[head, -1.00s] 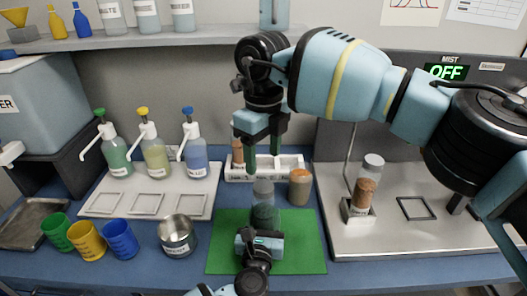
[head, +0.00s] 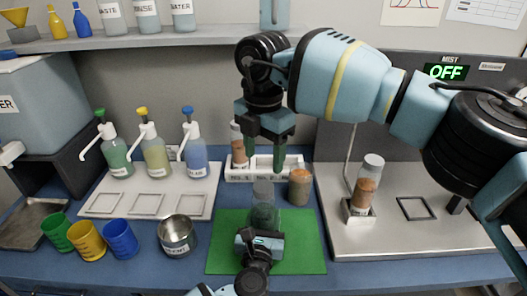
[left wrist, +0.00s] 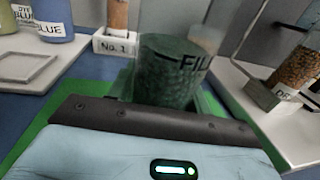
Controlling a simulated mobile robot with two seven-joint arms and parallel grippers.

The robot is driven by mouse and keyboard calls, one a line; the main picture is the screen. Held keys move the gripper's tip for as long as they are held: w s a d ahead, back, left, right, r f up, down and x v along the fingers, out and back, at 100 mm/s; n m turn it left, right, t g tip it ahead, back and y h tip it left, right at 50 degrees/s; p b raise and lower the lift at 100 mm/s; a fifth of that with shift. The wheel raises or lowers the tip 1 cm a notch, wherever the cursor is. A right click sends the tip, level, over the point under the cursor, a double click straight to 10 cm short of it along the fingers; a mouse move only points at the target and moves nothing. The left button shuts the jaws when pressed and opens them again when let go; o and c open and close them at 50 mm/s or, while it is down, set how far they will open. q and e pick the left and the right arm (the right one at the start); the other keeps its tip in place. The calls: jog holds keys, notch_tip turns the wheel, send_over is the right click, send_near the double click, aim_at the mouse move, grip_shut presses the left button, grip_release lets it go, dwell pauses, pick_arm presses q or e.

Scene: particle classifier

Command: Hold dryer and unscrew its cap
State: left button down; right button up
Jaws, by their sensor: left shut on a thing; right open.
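In the left wrist view the jar (left wrist: 172,82) shows dark contents and partly readable letters, "FIL". My left gripper (head: 264,229) is shut on its lower part from the front, and the fingers are mostly hidden. My right gripper (head: 265,168) points down above the jar with its two dark green fingers apart. It is empty, and its fingertips look a little above the top.
A brown-filled jar (head: 300,188) stands just right of the dryer. A white numbered rack (head: 237,174) holding a brown-filled tube (head: 239,152) is behind. A metal cup (head: 176,237) stands left of the mat, and a steel station (head: 400,238) is at right.

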aim_at(263, 187)
jog(key=m, duration=0.4)
jog(key=shift+m, duration=0.4)
jog(key=m, duration=0.4)
jog(key=shift+m, duration=0.3)
jog(key=shift+f, duration=4)
jog(key=c, duration=1.1)
jog(key=shift+o, duration=0.2)
